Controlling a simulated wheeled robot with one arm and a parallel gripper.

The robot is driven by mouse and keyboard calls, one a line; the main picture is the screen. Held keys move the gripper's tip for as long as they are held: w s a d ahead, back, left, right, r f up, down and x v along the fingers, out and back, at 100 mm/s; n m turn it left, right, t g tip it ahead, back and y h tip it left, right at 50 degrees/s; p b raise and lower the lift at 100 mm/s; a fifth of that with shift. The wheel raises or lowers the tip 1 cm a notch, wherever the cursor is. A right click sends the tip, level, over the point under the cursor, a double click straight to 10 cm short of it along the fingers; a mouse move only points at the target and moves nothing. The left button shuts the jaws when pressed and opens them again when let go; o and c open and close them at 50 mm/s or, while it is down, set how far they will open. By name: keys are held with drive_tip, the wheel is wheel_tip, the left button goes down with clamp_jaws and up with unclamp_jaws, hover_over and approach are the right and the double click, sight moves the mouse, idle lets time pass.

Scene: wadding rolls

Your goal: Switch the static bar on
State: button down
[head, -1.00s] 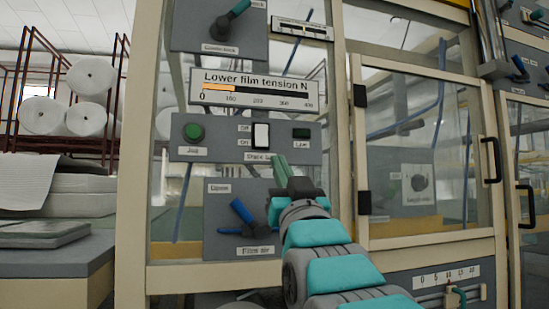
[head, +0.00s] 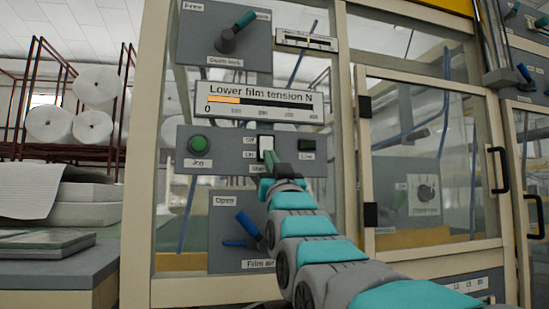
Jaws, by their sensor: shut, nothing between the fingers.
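The static bar switch (head: 266,142) is a white rocker on a grey panel in the head view, with "Off" beside its top and "On" beside its lower end. Its name label below is partly hidden by my gripper. My gripper (head: 271,160) is shut and empty, with its green fingertips at the lower part of the rocker. I cannot tell whether they touch it, nor which way the rocker is tilted. The "Live" indicator (head: 307,145) to the right of the switch looks dark green.
A green "Jog" button (head: 198,144) is left of the switch. A blue "Film air" lever (head: 247,224) is below, close to my arm. The tension gauge (head: 256,101) and a green-handled lever (head: 236,33) are above. A framed clear door (head: 430,160) stands to the right.

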drive_tip(key=shift+w+a, duration=0.1)
drive_tip(key=shift+w, duration=0.15)
